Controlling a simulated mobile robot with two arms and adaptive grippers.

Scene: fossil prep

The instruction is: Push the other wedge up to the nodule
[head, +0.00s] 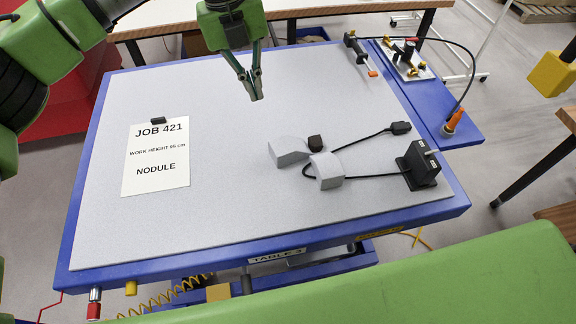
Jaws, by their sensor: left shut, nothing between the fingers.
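The nodule (315,142) is a small dark brown lump on the grey table top, right of the middle. One pale grey wedge (288,151) lies just left of it, its right end close to the nodule; I cannot tell whether they touch. The other pale grey wedge (327,171) lies on the near side of the nodule, its far end close to it, contact unclear. My left gripper (257,97) is shut and empty, pointing down above the table, behind and left of the wedges. My right gripper is out of view.
A black box (418,165) with a black cable stands right of the wedges; the cable runs beside the near wedge to a black plug (400,128). A job sheet (157,158) lies at left. A tool (357,48) lies at the back right corner. The table's middle left is clear.

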